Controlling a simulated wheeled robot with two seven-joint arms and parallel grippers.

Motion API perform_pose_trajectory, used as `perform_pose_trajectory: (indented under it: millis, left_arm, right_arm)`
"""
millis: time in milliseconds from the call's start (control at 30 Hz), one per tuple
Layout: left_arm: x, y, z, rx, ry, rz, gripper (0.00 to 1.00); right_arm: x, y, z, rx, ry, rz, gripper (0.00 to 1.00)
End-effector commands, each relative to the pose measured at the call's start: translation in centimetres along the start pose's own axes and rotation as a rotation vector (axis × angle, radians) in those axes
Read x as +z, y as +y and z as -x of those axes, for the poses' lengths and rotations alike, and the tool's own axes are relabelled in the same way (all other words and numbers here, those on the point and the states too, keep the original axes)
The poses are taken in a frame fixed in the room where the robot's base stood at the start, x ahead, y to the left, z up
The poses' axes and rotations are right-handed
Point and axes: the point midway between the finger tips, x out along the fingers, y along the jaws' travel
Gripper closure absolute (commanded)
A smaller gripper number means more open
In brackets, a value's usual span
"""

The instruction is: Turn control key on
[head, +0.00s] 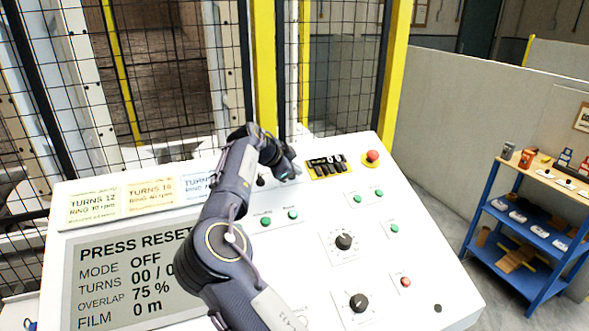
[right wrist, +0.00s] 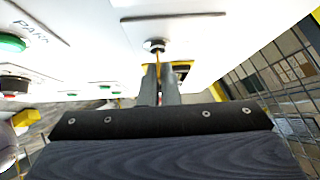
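The control panel (head: 316,285) is a white sloped console with buttons, dials and a screen. My right gripper (head: 288,172) is low over its upper middle part, left of the black switches. In the right wrist view my right gripper's two fingers (right wrist: 160,82) are close together with a narrow gap between them. A round silver key switch (right wrist: 153,45) is just beyond the fingertips. A thin brassy strip shows by the gap; I cannot tell whether it is a key between the fingers. The gripper hides this spot in the head view. My left gripper is not in view.
A row of black switches (head: 327,166) on a yellow plate and a red emergency button (head: 372,157) are right of the gripper. Green buttons (head: 266,222) and a black dial (head: 343,241) are nearer. A mesh fence (head: 160,90) stands behind. A blue shelf (head: 530,240) is at right.

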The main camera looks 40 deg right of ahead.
Motion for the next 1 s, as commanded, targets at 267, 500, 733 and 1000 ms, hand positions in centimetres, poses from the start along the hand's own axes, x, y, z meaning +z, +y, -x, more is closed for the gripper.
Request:
perform_pose_trajectory:
  millis: [267,500,733,1000]
  left_arm:
    - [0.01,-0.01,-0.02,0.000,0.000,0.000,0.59]
    - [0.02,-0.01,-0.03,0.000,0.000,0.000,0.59]
    - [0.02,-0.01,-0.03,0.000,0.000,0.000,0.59]
    - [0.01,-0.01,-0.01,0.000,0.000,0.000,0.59]
  right_arm:
    - [0.35,0.12,-0.10,0.032,-0.007,-0.029,1.00]
    - [0.39,0.17,-0.12,0.035,-0.008,-0.031,1.00]
    - [0.34,0.16,-0.11,0.034,-0.007,-0.031,0.82]
    - [0.16,0.09,-0.06,0.031,-0.004,-0.031,0.76]
